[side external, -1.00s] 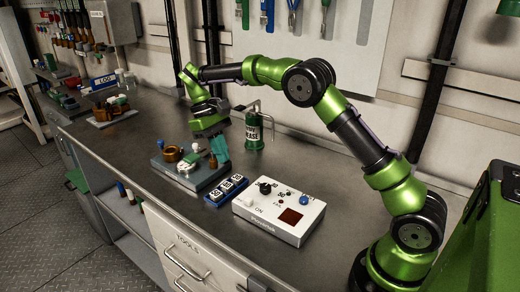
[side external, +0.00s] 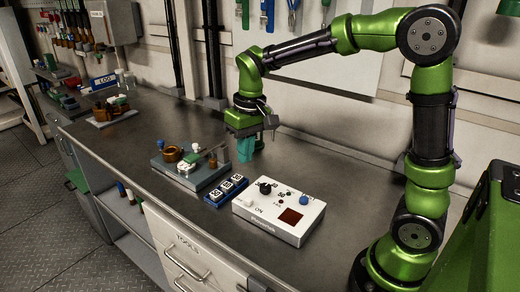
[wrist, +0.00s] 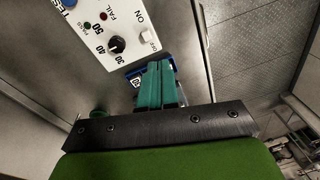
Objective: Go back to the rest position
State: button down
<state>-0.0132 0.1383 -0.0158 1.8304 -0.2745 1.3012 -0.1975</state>
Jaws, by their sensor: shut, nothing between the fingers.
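My gripper (side external: 246,150) hangs above the bench, with its teal fingers pointing down and pressed together, holding nothing. It is in front of the back wall and behind the blue block of numbered pieces. In the wrist view the closed teal fingers (wrist: 158,86) cover part of that blue block (wrist: 136,74). The grease can seen on the bench earlier is hidden behind my gripper now.
A white control box (side external: 280,215) with knobs and the blue numbered block (side external: 226,190) stand near the front edge. A grey fixture (side external: 190,172) with small parts is left of them. Another fixture (side external: 108,108) stands farther left. The bench between is clear.

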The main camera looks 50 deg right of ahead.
jog(key=s+a+r+m+t+y, duration=0.1)
jog(key=s+r+t, duration=0.15)
jog(key=s, duration=0.45)
jog(key=s+a+r+m+t, duration=0.1)
jog(key=s+t, duration=0.2)
jog(key=s, duration=0.4)
jog(key=shift+w+d+f+n+g+h, duration=0.3)
jog(key=shift+w+d+f+n+g, duration=0.85)
jog(key=shift+w, duration=3.1)
jog(key=shift+w+f+n+g+h, duration=0.3)
jog(key=shift+w+f+g, duration=1.65)
jog(key=shift+w, duration=2.3)
jog(key=shift+w+d+f+n+g+h, duration=0.3)
jog(key=shift+w+d+f+n+g, duration=0.4)
jog(key=shift+w+g, duration=2.55)
jog(key=f, duration=0.3)
jog(key=s+f+t, duration=0.1)
jog(key=f, duration=0.2)
jog(key=f+t, duration=0.1)
jog(key=f, duration=0.2)
jog(key=shift+s+a+f, duration=0.1)
jog(key=shift+s+f, duration=0.15)
jog(key=shift+s, duration=0.15)
jog(key=s, duration=0.2)
jog(key=shift+s, duration=0.9)
